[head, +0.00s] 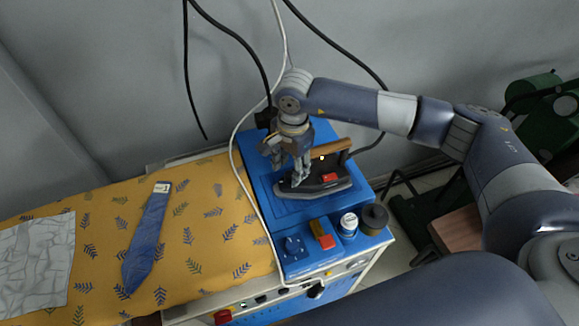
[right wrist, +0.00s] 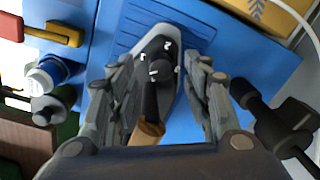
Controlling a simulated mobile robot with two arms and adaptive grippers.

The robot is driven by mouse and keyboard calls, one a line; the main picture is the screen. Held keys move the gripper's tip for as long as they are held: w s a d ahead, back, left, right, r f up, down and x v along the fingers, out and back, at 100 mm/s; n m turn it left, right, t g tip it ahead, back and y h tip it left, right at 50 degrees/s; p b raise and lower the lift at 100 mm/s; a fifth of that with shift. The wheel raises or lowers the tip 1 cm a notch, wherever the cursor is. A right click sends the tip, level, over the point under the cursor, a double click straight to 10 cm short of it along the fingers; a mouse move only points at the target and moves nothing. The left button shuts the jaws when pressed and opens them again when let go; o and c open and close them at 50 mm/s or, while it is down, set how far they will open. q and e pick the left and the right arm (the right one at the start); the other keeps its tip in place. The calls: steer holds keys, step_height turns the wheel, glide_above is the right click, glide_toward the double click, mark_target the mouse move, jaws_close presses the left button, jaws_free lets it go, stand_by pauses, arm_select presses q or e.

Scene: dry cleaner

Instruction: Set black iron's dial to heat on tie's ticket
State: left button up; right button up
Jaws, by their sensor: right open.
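The black iron (head: 325,185) with a wooden handle (head: 333,149) rests on the blue station. Its dark round dial (right wrist: 163,70) shows in the right wrist view, with small white marks around it; I cannot tell its setting. The blue tie (head: 148,240) lies on the yellow patterned board, with a white ticket (head: 162,187) at its upper end. The ticket's dark mark is too small to read surely. My right gripper (head: 291,180) is open over the iron, its fingers pointing down on either side of the dial, apparently not gripping it. My left gripper is out of view.
The blue station (head: 262,190) carries a blue knob (head: 292,245), a red and yellow switch (head: 323,236), a white-capped jar (head: 348,224) and a dark jar (head: 374,217). A white cable (head: 236,150) runs along its left edge. A grey cloth (head: 35,262) lies at the board's left.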

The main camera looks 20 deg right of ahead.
mark_target(290, 174)
steer(key=shift+w+f, duration=0.1)
steer(key=shift+f, duration=1.2)
jaws_close()
steer(key=shift+f+m+b, duration=0.2)
steer(key=shift+m+b, duration=0.9)
steer(key=shift+b, duration=0.1)
steer(key=shift+m+b, duration=0.9)
steer(key=shift+b, duration=0.1)
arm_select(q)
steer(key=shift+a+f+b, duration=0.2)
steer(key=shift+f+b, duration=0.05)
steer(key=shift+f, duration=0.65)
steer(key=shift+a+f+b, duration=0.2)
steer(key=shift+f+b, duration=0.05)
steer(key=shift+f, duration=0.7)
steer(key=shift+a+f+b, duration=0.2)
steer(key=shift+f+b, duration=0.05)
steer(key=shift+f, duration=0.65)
arm_select(e)
steer(key=shift+r+m, duration=0.2)
steer(key=shift+m, duration=0.7)
